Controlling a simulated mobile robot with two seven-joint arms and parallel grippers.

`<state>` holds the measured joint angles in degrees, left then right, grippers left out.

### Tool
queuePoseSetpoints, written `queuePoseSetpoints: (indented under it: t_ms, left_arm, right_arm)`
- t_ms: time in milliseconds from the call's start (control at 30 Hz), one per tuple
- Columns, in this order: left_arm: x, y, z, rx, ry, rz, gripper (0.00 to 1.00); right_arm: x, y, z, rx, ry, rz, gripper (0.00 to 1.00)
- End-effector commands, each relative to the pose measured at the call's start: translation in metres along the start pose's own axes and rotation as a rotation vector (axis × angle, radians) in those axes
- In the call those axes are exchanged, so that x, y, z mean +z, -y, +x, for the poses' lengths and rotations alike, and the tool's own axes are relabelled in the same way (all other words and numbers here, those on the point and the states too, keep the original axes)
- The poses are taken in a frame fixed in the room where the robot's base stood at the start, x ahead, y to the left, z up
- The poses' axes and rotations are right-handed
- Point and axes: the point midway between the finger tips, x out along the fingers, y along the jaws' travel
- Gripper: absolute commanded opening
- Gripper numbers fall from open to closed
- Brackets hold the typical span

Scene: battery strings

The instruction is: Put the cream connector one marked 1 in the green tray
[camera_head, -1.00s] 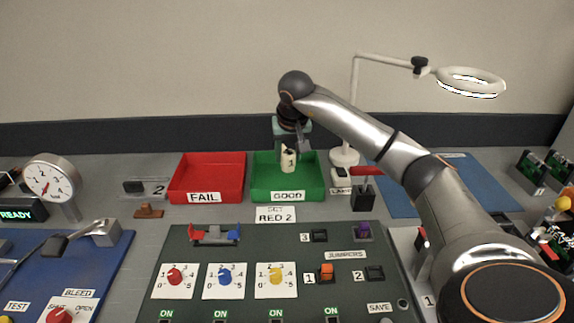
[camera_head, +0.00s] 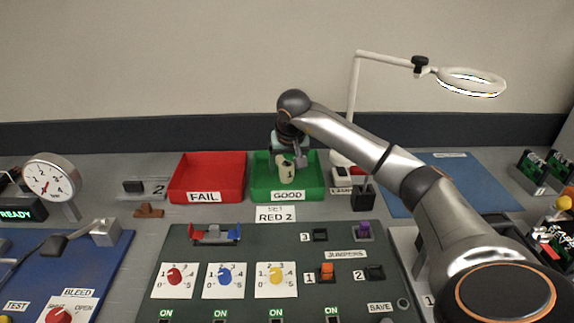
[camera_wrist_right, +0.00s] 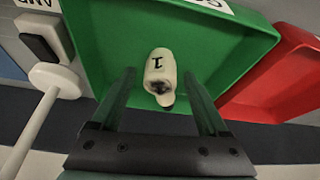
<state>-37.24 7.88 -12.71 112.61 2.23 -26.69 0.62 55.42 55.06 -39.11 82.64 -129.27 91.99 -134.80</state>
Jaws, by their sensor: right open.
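The cream connector (camera_head: 287,171) marked 1 is inside the green tray (camera_head: 262,193) labelled GOOD, tilted over in the head view. In the right wrist view the connector (camera_wrist_right: 160,68) shows its 1 and a dark end, with the green floor (camera_wrist_right: 110,35) behind it. My right gripper (camera_head: 291,158) is over the tray. Its two fingers (camera_wrist_right: 160,78) are spread, with a gap on either side of the connector. I cannot tell whether the connector lies flat on the tray floor. My left gripper is not in view.
A red tray (camera_head: 206,171) labelled FAIL stands to the left of the green one. A lamp with a white ring head (camera_head: 470,81) stands to the right, behind my right arm. A dark panel (camera_head: 200,255) with dials and jumpers lies in front.

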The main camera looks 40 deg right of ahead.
Motion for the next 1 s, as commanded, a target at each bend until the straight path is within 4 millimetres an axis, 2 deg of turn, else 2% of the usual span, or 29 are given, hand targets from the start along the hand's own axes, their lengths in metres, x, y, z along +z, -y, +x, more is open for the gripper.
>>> queuePoseSetpoints:
  t_ms: [267,367,700,833,1000]
  left_arm:
    - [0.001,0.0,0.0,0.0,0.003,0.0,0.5]
    - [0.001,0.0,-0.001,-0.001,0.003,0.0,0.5]
    - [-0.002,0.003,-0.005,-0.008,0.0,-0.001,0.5]
    - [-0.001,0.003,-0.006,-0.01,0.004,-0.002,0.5]
    - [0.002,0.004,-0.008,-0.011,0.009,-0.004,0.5]
  right_arm:
    - [-0.002,0.0,-0.008,-0.001,-0.002,0.0,0.78]
    - [-0.003,0.0,-0.023,-0.001,-0.004,0.0,0.78]
    - [-0.002,0.0,-0.094,-0.002,-0.004,-0.001,0.78]
    - [-0.002,0.0,-0.112,0.0,-0.002,0.0,0.78]
    - [-0.001,0.0,-0.121,0.001,0.0,0.001,0.78]
